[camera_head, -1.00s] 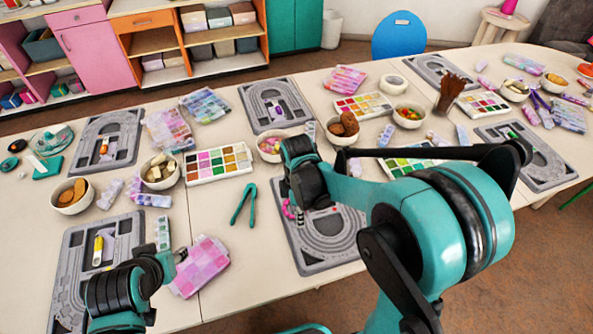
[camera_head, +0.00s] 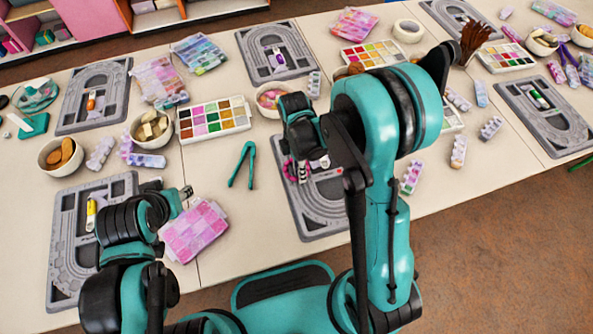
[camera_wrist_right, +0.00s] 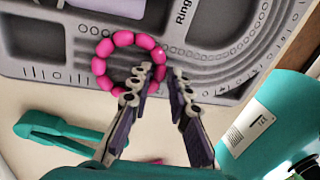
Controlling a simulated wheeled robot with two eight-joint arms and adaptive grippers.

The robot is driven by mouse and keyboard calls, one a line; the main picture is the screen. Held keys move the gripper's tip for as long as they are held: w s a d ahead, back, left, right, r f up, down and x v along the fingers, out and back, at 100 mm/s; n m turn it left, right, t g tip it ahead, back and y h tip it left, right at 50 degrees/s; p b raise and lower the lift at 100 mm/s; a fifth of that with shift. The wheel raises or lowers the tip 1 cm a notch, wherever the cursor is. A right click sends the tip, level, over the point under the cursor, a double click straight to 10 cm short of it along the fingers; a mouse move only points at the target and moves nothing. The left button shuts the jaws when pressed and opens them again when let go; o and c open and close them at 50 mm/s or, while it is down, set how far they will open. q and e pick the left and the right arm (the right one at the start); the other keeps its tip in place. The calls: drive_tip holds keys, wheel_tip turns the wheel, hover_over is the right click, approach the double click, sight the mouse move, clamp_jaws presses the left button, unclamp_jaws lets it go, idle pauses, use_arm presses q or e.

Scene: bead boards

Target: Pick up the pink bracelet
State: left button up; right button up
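The pink bracelet (camera_wrist_right: 102,68) is a ring of round pink beads on the grey bead board (camera_wrist_right: 225,60) in the right wrist view. It also shows partly in the head view (camera_head: 288,170), at the left edge of the middle front board (camera_head: 310,215). My right gripper (camera_wrist_right: 163,73) is open over the bracelet's right side. One finger overlaps the inside of the ring, the other is outside it, and a bead shows between the tips. My left gripper (camera_head: 184,196) is above the table near the left front board (camera_head: 68,240); its fingers are too small to judge.
Green tweezers (camera_head: 242,164) lie left of the middle board. A pink bead case (camera_head: 195,232) lies at the front. A paint-like bead tray (camera_head: 213,118) and a bowl of candies (camera_head: 268,98) stand behind. Table around the tweezers is clear.

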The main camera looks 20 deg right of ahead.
drive_tip(key=shift+f, duration=0.2)
drive_tip(key=shift+c, duration=0.3)
clamp_jaws()
